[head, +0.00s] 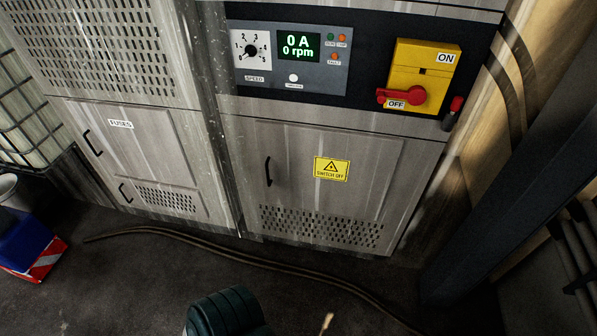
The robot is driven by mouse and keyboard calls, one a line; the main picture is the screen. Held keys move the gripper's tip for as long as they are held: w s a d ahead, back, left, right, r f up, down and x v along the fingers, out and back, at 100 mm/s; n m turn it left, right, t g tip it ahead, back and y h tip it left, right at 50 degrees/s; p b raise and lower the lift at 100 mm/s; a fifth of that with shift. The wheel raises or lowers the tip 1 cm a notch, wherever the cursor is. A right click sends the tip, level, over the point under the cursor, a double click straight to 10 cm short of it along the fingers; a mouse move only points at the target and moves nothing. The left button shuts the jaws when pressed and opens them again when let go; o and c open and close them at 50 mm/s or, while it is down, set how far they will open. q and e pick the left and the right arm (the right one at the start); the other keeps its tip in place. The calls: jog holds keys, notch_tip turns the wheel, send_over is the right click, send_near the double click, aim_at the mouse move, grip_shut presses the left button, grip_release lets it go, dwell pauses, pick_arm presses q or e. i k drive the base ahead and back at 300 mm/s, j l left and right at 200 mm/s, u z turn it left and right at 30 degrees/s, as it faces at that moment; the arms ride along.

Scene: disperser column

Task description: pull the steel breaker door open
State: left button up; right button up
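The steel breaker door (300,160) is the grey panel below the control strip in the head view. It appears shut, flush with the cabinet front. It has a black bar handle (268,172) near its left edge, a yellow "SWITCH OFF" warning label (332,169) and a perforated vent low down.
A "FUSES" door (130,150) with two black handles stands left. A dark cable (200,239) runs across the floor before the cabinet. A dark post (500,190) stands right. A blue container (25,240) is far left. A dark green ribbed object (228,313) shows bottom centre.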

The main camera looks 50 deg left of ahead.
aim_at(349, 174)
jog(key=u, duration=1.65)
